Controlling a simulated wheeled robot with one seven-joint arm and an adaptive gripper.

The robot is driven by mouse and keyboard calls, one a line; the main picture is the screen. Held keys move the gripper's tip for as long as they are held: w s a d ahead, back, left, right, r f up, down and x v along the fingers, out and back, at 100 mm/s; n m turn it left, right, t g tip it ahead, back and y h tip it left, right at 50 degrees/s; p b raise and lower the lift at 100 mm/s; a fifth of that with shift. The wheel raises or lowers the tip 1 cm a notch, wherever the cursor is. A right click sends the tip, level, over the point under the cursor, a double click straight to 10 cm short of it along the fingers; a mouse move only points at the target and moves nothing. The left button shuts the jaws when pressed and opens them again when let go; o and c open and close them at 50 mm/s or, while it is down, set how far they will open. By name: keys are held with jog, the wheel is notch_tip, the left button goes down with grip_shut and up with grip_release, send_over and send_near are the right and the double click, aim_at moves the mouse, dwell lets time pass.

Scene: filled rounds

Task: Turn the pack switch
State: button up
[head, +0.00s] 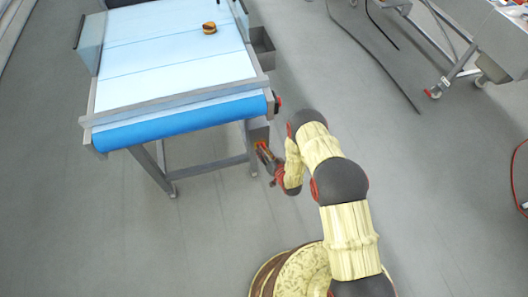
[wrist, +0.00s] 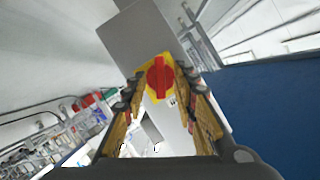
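The pack switch (wrist: 159,77) is a red rotary knob on a yellow plate, on the face of a grey box (wrist: 138,38) in the wrist view. Its red grip bar looks about upright in that picture. My gripper (wrist: 160,88) is open, with one finger on each side of the knob. I cannot tell whether either finger touches it. In the head view my gripper (head: 264,154) is low beside the near right leg of the conveyor, and the knob is not clearly made out there.
The conveyor (head: 170,50) has a pale belt with a blue front roller (head: 180,123). A burger (head: 209,28) lies on the belt. A grey bin (head: 263,48) hangs on its right side. Cables lie on the floor at right, near another metal frame (head: 455,60). The floor in front is clear.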

jog(key=v, duration=1.2)
jog(key=b+x, duration=1.1)
jog(key=x, duration=0.1)
jog(key=shift+w+a, duration=0.15)
jog(key=shift+w, duration=0.1)
